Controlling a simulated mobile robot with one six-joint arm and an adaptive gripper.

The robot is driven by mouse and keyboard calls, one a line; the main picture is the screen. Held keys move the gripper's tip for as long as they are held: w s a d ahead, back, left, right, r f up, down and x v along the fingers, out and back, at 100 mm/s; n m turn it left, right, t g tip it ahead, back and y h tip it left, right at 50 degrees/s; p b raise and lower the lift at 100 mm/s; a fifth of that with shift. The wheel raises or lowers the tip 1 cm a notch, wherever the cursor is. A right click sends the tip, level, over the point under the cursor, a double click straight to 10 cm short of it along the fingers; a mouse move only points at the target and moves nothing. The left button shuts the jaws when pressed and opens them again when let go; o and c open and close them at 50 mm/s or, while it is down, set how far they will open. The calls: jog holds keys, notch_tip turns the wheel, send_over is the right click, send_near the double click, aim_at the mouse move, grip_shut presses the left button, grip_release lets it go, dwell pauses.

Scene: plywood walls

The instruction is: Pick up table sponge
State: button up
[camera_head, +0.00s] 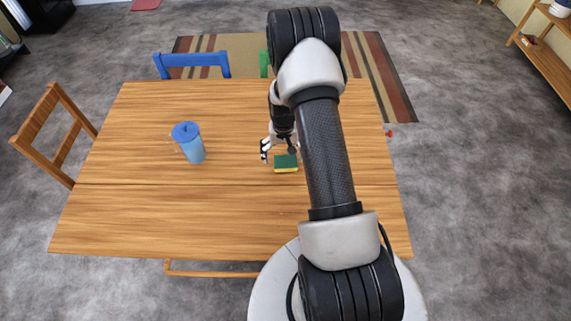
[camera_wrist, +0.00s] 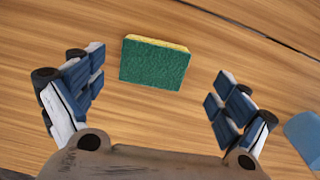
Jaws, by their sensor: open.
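The sponge (camera_head: 286,164) has a green top and a yellow layer along one edge, and lies flat on the wooden table (camera_head: 130,205). In the wrist view the sponge (camera_wrist: 154,65) lies beyond the fingertips, roughly between their two lines and nearer the left finger. My gripper (camera_head: 278,151) is close beside the sponge in the head view, and in the wrist view my gripper (camera_wrist: 158,90) has its two padded fingers spread wide with nothing between them. I cannot tell the exact height of the fingers above the table.
A blue lidded cup (camera_head: 189,143) stands on the table left of the sponge; a blue thing (camera_wrist: 303,135) shows at the right of the wrist view. Chairs stand at the table's left (camera_head: 58,130) and far side (camera_head: 192,62). The table's front left is clear.

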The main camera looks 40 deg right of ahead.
aim_at(286, 163)
jog(key=f, duration=0.1)
jog(key=f+b, duration=0.1)
jog(key=f, duration=0.3)
jog(key=shift+s+d, duration=0.25)
jog(key=shift+r, duration=0.1)
jog(key=c, duration=1)
